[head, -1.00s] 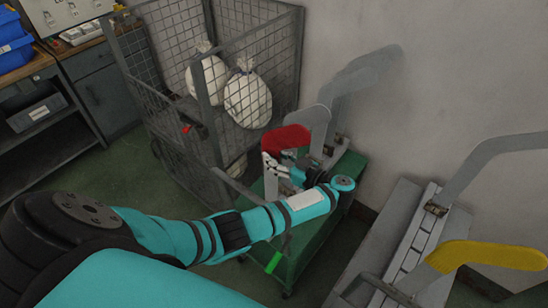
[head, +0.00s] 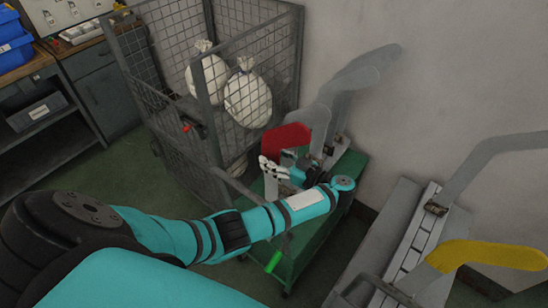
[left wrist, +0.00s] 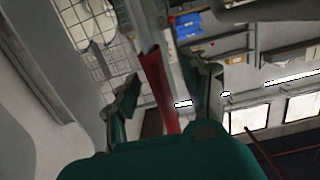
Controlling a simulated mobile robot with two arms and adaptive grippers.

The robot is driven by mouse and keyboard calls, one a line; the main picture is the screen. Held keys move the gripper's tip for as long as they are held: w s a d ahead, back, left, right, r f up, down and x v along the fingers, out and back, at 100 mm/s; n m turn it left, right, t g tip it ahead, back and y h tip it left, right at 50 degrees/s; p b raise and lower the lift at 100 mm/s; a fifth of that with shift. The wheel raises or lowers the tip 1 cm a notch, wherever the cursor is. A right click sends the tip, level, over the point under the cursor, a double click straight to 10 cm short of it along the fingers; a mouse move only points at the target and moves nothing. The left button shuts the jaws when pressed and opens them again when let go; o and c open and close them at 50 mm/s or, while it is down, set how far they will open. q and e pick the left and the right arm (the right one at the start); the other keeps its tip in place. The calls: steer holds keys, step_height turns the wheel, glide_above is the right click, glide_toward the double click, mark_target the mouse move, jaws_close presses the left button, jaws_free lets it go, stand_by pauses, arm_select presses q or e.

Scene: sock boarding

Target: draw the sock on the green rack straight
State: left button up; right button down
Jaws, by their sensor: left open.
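The red sock (head: 284,138) sits on an upright board of the green rack (head: 325,225), in the middle of the head view. A pale grey lower part of its board (head: 271,187) shows bare under it. In the left wrist view the red sock (left wrist: 158,88) stands edge-on between the two parted fingers of my left gripper (left wrist: 165,78). I cannot tell whether either finger touches it. My right gripper is not in view.
A wire cage cart (head: 215,100) with white sacks (head: 248,98) stands just behind and left. Bare grey boards (head: 345,85) rise behind the sock. A grey rack (head: 410,245) with a yellow sock (head: 485,256) is at the right. The wall is close behind.

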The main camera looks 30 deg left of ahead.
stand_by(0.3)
arm_select(q)
steer(key=d, duration=0.9)
steer(key=shift+s+b, duration=0.35)
steer(key=shift+b, duration=0.05)
